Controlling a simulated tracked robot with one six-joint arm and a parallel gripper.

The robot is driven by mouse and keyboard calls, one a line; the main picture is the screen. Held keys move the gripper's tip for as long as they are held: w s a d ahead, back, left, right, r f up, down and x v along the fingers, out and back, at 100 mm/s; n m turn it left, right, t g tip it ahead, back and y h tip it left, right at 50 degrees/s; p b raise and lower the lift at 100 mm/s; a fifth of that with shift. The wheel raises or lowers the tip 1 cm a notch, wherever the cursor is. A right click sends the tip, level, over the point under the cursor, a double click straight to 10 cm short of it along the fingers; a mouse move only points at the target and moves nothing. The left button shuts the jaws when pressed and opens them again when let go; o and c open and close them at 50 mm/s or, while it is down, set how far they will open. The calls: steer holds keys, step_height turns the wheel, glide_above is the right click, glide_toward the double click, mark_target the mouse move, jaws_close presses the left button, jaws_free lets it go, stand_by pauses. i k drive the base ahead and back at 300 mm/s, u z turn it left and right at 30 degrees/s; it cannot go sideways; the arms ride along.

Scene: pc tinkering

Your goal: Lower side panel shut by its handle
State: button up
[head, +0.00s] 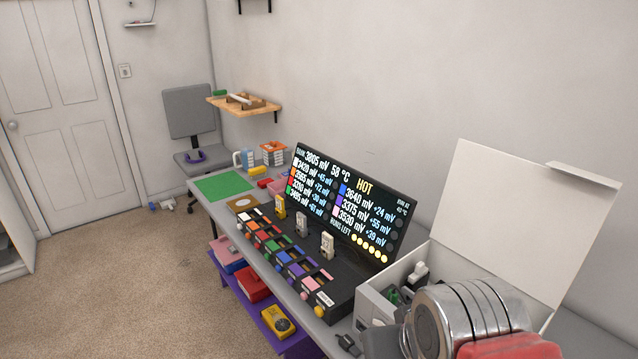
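The side panel (515,225) is a large white sheet standing raised at the right, leaning slightly back from the open white case (415,257). A narrow folded lip (583,175) runs along part of its top edge at the right and looks like its handle. Inside the case some grey and green parts show. My arm, with a metallic round joint and a red part, covers the lower right and hides part of the case and the panel's lower edge. My gripper's fingers do not show.
A black console with a lit display (350,205) and rows of coloured blocks stands on the desk left of the case. A green mat (224,186) lies at the desk's far end. A small wooden shelf (244,105) juts from the wall. Carpet (130,270) is open at the left.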

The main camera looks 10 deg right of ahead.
mark_target(532, 226)
steer(key=z, duration=0.9)
